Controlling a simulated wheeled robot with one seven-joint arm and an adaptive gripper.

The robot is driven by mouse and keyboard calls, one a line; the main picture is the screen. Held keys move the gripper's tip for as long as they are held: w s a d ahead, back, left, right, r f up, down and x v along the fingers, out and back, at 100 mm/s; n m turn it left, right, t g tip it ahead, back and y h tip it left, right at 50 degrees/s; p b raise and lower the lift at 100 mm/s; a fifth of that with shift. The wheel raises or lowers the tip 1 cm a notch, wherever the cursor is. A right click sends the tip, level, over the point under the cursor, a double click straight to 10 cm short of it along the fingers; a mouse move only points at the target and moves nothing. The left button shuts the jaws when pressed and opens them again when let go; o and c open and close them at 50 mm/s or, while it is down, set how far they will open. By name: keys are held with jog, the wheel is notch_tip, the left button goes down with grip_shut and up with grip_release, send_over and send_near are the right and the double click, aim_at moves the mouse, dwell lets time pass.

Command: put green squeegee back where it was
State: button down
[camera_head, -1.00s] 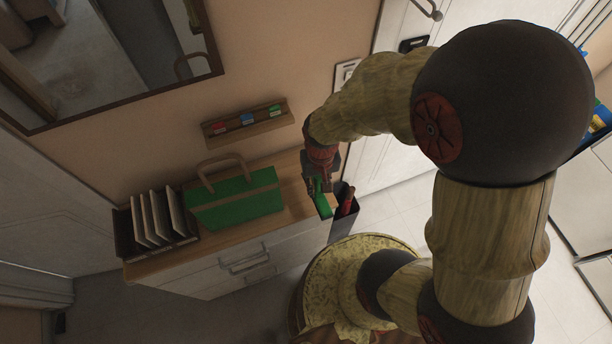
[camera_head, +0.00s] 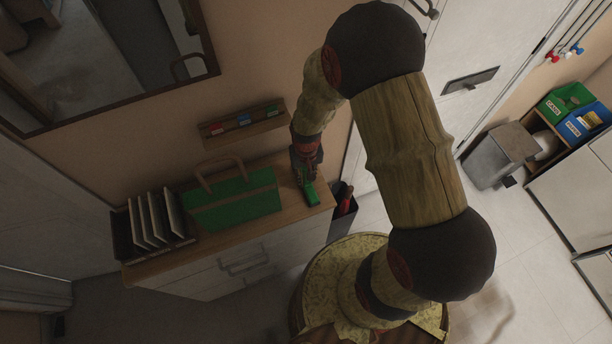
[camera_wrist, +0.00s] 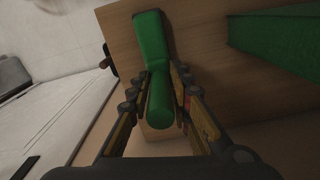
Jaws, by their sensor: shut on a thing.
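My gripper (camera_head: 304,166) is shut on the green squeegee (camera_head: 308,193) over the right end of the wooden cabinet top (camera_head: 290,222). In the wrist view the green squeegee (camera_wrist: 153,45) runs between the fingers of my gripper (camera_wrist: 155,82), its wider part toward the top of the picture. The cabinet's wood surface shows behind it. I cannot tell whether the squeegee touches the wood.
A green bag (camera_head: 236,207) with a handle and a dark rack (camera_head: 122,236) of upright panels stand on the cabinet, left of my gripper. A dark bin (camera_head: 343,226) holding a red item (camera_head: 346,203) is beside the cabinet's right end. A small wall shelf (camera_head: 247,127) hangs above.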

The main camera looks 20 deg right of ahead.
jog(key=shift+f, duration=0.1)
jog(key=c, duration=1.6)
grip_release()
notch_tip(320, 180, up, 12)
jog(key=shift+f, duration=0.1)
jog(key=s+r+n+t, duration=0.1)
jog(key=s+r+t, duration=0.25)
jog(key=r, duration=1.35)
jog(key=s+r+t, duration=0.1)
jog(key=s+r, duration=0.4)
jog(key=s+r+n+t, duration=0.1)
jog(key=s+r, duration=0.4)
jog(key=r, duration=0.1)
jog(key=shift+s+r, duration=0.1)
jog(key=shift+s, duration=0.1)
